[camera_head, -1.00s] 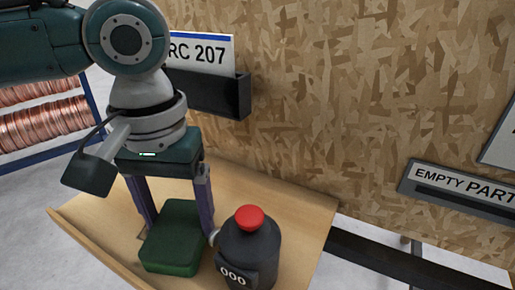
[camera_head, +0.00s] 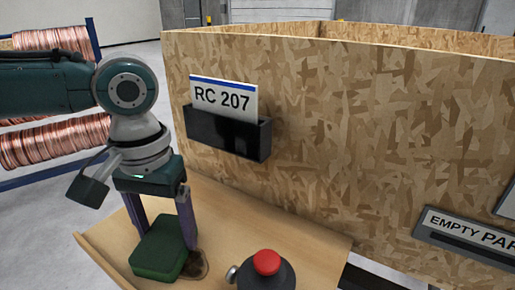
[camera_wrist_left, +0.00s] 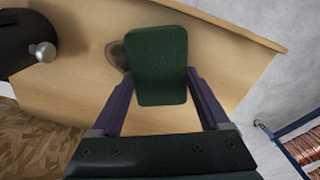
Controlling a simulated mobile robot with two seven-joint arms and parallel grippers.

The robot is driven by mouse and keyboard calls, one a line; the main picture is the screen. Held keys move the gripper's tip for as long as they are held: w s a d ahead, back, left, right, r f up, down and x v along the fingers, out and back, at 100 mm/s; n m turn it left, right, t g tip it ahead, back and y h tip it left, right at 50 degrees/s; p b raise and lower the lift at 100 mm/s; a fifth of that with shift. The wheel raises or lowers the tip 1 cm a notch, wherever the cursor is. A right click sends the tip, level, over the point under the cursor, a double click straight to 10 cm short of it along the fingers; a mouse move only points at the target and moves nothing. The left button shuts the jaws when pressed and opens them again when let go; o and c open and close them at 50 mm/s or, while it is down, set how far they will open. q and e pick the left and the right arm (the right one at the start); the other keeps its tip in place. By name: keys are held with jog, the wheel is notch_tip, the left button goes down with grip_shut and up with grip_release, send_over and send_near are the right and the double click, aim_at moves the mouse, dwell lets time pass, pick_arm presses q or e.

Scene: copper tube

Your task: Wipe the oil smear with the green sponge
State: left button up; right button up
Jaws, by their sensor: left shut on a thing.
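My left gripper (camera_head: 161,232) is shut on the green sponge (camera_head: 158,252), a flat rounded block low over the wooden bench top; I cannot tell whether it touches the wood. In the left wrist view the sponge (camera_wrist_left: 158,60) sticks out beyond the gripper's fingers (camera_wrist_left: 160,85). The oil smear (camera_head: 197,266) is a dark brownish patch just right of the sponge, partly hidden by it and a finger. It also shows in the left wrist view (camera_wrist_left: 116,54), at the sponge's left edge. My right gripper is not in view.
A chipboard wall (camera_head: 350,130) with a black holder (camera_head: 226,134) rises behind the bench top (camera_head: 240,225). Copper coils (camera_head: 55,145) are at the left.

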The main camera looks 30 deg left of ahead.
pick_arm(q)
jog(key=shift+s+a+p, duration=0.15)
jog(key=shift+a+p, duration=0.1)
jog(key=shift+p, duration=0.4)
jog(key=shift+s+d+r+p, duration=0.1)
jog(key=shift+d+r+p, duration=0.1)
jog(key=shift+d+p, duration=0.9)
jog(key=shift+s+d+f+p, duration=0.15)
jog(key=shift+d+p, duration=0.75)
jog(key=shift+d, duration=1.25)
jog(key=shift+d+f, duration=0.1)
jog(key=shift+d, duration=0.55)
jog(key=shift+p, duration=0.3)
notch_tip(320, 180, up, 6)
jog(key=p, duration=0.7)
notch_tip(320, 180, up, 3)
jog(key=p, duration=0.4)
